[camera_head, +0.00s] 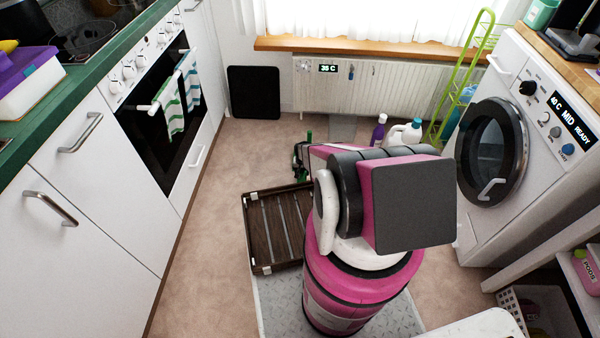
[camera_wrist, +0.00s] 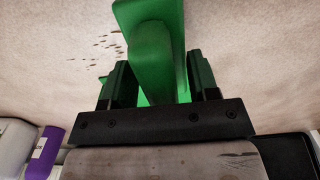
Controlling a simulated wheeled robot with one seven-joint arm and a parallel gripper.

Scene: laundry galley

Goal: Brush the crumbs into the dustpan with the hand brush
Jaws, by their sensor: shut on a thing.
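A green hand brush (camera_wrist: 155,45) is between the two dark fingers of my gripper (camera_wrist: 160,72), which is shut on it. In the head view a bit of the green brush (camera_head: 309,135) shows beside my gripper (camera_head: 300,152), low over the floor beyond the wooden rack; my arm hides part of it. Dark crumbs (camera_wrist: 105,46) lie scattered on the beige floor, left of the brush in the wrist view. A flat grey thing (camera_head: 343,129) is on the floor before the radiator; I cannot tell whether it is the dustpan.
A dark slatted rack (camera_head: 268,225) lies on the floor left of my arm. A purple bottle (camera_head: 379,131) and a white jug (camera_head: 404,134) stand near a green rack (camera_head: 467,75) and the washer (camera_head: 500,140). A black panel (camera_head: 254,92) leans at the back wall. Floor along the left cabinets is clear.

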